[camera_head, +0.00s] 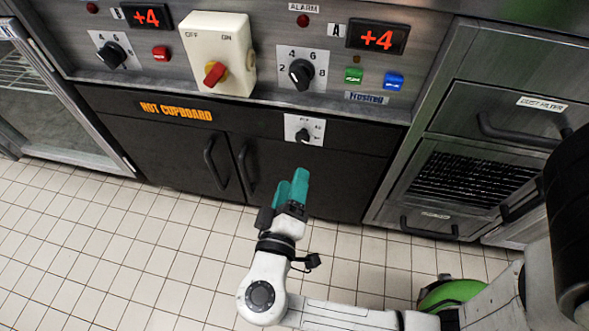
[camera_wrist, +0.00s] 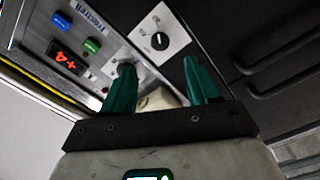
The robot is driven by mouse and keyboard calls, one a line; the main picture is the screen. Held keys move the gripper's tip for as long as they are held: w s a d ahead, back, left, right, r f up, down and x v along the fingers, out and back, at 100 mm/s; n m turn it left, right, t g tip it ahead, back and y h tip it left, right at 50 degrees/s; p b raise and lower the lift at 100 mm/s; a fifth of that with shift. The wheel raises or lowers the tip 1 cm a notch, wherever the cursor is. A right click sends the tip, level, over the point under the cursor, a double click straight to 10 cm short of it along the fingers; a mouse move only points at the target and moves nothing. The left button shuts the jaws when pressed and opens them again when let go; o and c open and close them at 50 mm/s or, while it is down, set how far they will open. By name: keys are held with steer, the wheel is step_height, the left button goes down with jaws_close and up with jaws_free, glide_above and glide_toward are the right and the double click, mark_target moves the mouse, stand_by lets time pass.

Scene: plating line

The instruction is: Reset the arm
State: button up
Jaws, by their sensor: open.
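My gripper (camera_head: 291,187) has teal fingers and hangs in front of the dark cupboard, below the control panel, in the head view. In the wrist view my gripper (camera_wrist: 160,88) shows its two fingers spread apart with nothing held between them. The white arm reaches in from the lower right of the head view. In the wrist view the fingers overlap the panel in the background; the distance to it cannot be told.
The panel has a red-handled OFF/ON switch (camera_head: 216,73), a black knob (camera_head: 302,74), a left knob (camera_head: 111,54) and +4 displays (camera_head: 377,38). A small knob (camera_head: 303,134) sits on the hot cupboard (camera_head: 170,160). A vented unit (camera_head: 470,178) stands right. Tiled floor (camera_head: 110,250) is clear.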

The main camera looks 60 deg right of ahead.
steer(key=shift+a, duration=0.15)
stand_by(0.5)
steer(key=s+d+f+g+y, duration=0.5)
steer(key=s+d+f+y, duration=0.15)
steer(key=f, duration=0.35)
steer(key=s+a+f+n+y, duration=0.2)
steer(key=s+a+f+y, duration=0.15)
steer(key=a+y, duration=0.55)
step_height(320, 180, up, 32)
steer(key=d+y+p, duration=0.1)
steer(key=d+p, duration=0.1)
steer(key=p, duration=3)
steer(key=shift+w+p, duration=0.3)
steer(key=shift+p, duration=0.05)
